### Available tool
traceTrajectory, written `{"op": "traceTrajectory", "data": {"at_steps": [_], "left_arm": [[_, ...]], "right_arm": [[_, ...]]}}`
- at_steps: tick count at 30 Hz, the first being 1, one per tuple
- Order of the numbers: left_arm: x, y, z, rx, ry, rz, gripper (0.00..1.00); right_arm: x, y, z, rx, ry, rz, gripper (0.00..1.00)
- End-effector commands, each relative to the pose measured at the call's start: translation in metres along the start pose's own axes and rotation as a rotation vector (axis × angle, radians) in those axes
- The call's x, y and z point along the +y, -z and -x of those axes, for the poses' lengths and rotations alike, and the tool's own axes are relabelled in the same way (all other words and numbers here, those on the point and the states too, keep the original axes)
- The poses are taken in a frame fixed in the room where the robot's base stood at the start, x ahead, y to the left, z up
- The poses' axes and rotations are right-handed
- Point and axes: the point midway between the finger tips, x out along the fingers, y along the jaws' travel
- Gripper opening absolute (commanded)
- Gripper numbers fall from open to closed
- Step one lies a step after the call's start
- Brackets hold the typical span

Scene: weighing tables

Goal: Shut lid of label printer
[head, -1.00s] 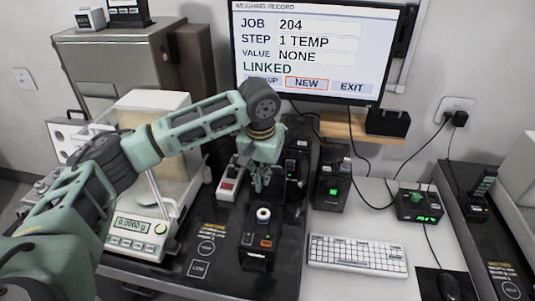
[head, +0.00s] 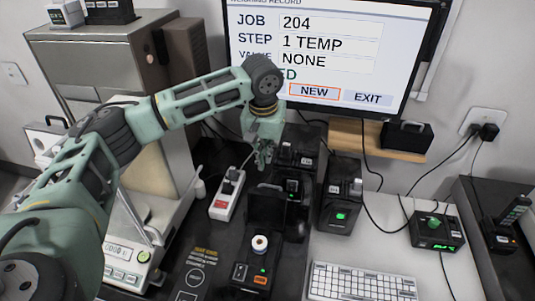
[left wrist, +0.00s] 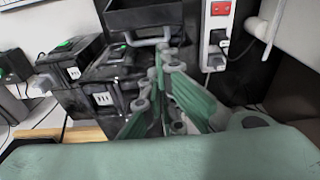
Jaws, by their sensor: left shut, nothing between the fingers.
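The label printer (head: 258,268) is black and stands on the dark bench, with a white label roll (head: 260,243) exposed. Its black lid (head: 266,208) stands raised at the rear of the printer. My left gripper (head: 264,158) is shut and empty, behind and above the lid, apart from it in the head view. In the left wrist view its green fingers (left wrist: 165,100) show close together. A black open-box shape there, probably the lid (left wrist: 150,18), is just beyond the fingertips; I cannot tell whether they touch. My right gripper is not in view.
A power strip (head: 227,194) lies left of the printer, near the balance (head: 142,255). Several black devices stand behind and right of it, one with a green light (head: 340,205). A keyboard (head: 362,283) lies to the right. The monitor (head: 325,45) hangs behind.

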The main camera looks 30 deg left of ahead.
Motion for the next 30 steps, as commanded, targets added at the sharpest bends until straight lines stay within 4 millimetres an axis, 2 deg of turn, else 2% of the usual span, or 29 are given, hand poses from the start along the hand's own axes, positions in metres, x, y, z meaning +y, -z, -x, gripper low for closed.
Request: {"op": "traceTrajectory", "data": {"at_steps": [7,13,21,30], "left_arm": [[-0.001,0.0,-0.045,-0.003,0.002,0.0,0.0],[-0.001,0.0,-0.072,-0.001,0.002,0.001,0.0],[-0.001,0.0,-0.082,0.001,0.001,0.0,0.0],[0.0,0.002,-0.081,0.006,0.0,0.0,0.0]], "right_arm": [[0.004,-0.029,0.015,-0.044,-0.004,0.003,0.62],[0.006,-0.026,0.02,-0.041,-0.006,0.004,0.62],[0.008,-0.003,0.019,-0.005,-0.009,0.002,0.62],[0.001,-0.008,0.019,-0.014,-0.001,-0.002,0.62]]}}
